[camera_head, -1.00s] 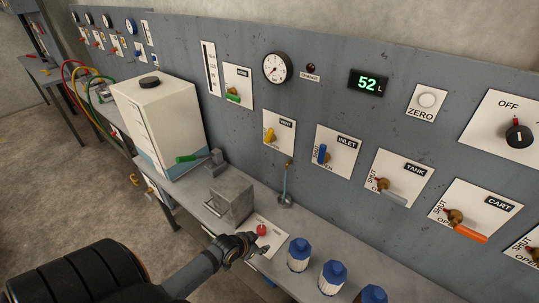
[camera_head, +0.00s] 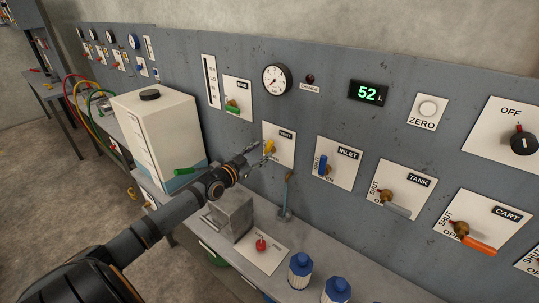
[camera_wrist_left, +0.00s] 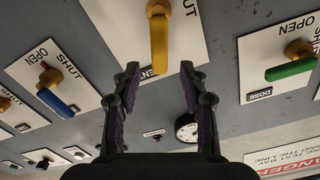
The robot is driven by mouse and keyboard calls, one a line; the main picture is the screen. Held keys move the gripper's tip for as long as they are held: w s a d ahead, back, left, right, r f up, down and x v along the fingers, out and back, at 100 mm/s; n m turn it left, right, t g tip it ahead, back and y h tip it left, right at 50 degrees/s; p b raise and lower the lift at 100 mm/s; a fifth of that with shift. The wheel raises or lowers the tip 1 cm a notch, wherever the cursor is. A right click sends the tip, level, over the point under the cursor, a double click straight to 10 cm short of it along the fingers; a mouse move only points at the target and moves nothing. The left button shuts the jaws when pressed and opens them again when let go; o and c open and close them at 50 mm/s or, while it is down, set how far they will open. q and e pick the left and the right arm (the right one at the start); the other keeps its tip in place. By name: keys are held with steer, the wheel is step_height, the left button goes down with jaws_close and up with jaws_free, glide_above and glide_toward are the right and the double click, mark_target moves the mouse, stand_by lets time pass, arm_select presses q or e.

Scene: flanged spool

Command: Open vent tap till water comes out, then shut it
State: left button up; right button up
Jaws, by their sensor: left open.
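The vent tap's yellow handle (camera_head: 269,147) sits on a white plate on the grey panel, partly behind my gripper in the head view. In the left wrist view the yellow handle (camera_wrist_left: 159,45) hangs from its brass pivot toward the VENT label, beside the word SHUT. My left gripper (camera_head: 262,154) is just in front of the vent plate. In the left wrist view its fingers (camera_wrist_left: 160,70) are open, one either side of the handle's free end, with gaps. A thin spout (camera_head: 287,190) stands below the plate; I see no water. My right gripper is out of view.
The blue INLET handle (camera_head: 322,165) is right of the vent, the green DOSE handle (camera_head: 232,105) left. The display (camera_head: 368,91) reads 52 L. Below are a white tank (camera_head: 158,130), a grey block (camera_head: 232,215), a red button (camera_head: 261,245) and blue-capped bottles (camera_head: 300,267).

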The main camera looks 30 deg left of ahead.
mark_target(268, 146)
arm_select(q)
steer(key=w+b, duration=0.2)
steer(key=w, duration=0.2)
steer(key=shift+w+d+f, duration=0.1)
steer(key=shift+w+f, duration=0.05)
steer(key=shift+w, duration=0.15)
steer(key=shift+w+d+b, duration=0.15)
steer(key=shift+w+b, duration=0.2)
steer(key=shift+w, duration=0.25)
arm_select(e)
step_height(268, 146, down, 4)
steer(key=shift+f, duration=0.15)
arm_select(q)
jaws_close()
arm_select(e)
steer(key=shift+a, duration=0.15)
